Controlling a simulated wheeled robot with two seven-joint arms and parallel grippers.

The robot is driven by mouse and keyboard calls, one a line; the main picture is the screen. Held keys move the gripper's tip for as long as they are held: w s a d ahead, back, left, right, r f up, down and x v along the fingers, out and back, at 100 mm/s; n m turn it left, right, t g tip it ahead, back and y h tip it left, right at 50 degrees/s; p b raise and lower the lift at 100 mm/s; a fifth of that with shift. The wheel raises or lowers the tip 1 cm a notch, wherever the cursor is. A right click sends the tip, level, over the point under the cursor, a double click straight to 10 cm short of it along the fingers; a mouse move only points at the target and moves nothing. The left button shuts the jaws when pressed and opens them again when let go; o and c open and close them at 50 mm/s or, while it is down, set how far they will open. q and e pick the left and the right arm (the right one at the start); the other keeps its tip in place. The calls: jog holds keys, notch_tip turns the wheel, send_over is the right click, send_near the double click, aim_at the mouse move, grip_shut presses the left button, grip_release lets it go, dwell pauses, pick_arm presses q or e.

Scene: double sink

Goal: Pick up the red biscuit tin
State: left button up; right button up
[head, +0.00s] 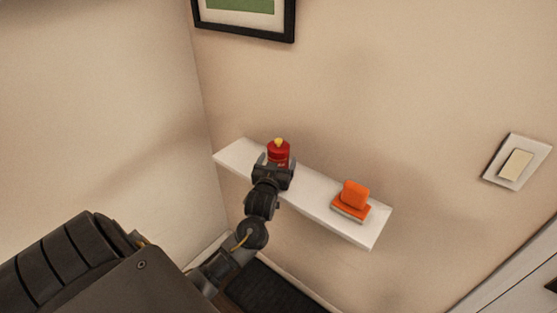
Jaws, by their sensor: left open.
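A red tin (279,150) with a small yellow knob on top stands upright on a white wall shelf (322,205), left of the shelf's middle. My left gripper (275,164) is open at the near side of the red tin, its fingers reaching toward the tin's sides. The gripper hides the tin's lower front, so I cannot tell whether the fingers touch it. My right gripper is not in view.
An orange block on an orange base (353,200) sits toward the right end of the shelf. A framed picture (246,34) hangs above. A light switch (516,163) is on the wall at right. A dark mat (268,290) lies below the shelf.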

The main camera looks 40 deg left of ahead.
pick_arm(q)
jog(key=shift+c, duration=1.3)
jog(key=c, duration=1.6)
jog(key=shift+o, duration=0.2)
jog(key=shift+r, duration=0.15)
jog(key=shift+r+b, duration=0.5)
jog(key=shift+r, duration=0.3)
jog(key=s+d+r+p, duration=0.2)
jog(key=s+d+r, duration=0.6)
jog(key=s+r, duration=0.3)
jog(key=shift+s+r, duration=0.15)
jog(key=shift+s, duration=0.15)
